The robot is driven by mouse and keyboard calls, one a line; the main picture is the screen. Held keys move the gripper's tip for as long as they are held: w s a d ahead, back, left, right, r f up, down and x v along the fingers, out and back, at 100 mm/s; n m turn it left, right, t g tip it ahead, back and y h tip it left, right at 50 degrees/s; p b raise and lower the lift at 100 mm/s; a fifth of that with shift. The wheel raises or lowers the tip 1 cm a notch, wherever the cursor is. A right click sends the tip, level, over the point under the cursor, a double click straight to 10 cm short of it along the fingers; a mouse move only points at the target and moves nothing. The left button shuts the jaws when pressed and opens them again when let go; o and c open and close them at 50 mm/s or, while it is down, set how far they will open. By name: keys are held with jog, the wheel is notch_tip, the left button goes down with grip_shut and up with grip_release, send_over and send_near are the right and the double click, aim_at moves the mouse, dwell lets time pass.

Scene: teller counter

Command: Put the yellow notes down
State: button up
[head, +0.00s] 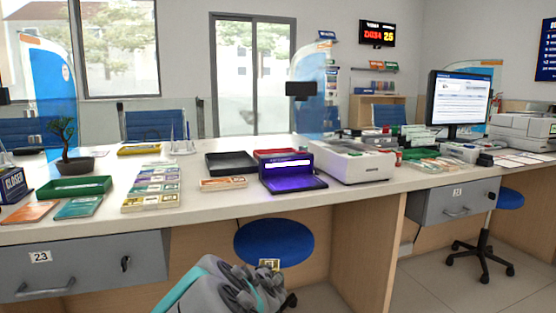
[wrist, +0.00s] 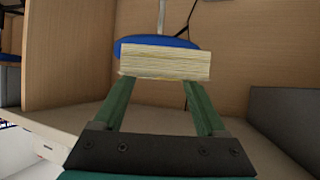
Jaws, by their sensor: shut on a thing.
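My gripper (wrist: 163,82) is shut on a bundle of yellow notes (wrist: 165,63), with one green finger at each side of it. The bundle's edge faces the wrist camera as a pale yellow stack. In the head view the bundle (head: 269,263) is a small yellow patch at the end of my arm, below the counter top and in front of the blue stool seat. My arm hides most of the fingers there. The counter (head: 215,202) stands beyond my gripper, and the notes are apart from it.
Banded notes in several colours (head: 151,187) lie left of centre. A green tray (head: 75,188), a black tray (head: 231,163), an orange bundle (head: 223,183), a purple-lit note checker (head: 291,180) and a white machine (head: 351,163) stand on the counter. Its front strip is mostly clear.

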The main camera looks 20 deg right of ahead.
jog(key=w+a+f+n+y, duration=0.3)
jog(key=f+y, duration=0.1)
jog(key=f, duration=0.4)
jog(key=shift+w+a+f+n+t, duration=0.15)
jog(key=shift+w+f+n+t, duration=0.1)
jog(key=shift+f+n+t, duration=0.15)
jog(key=shift+r, duration=0.1)
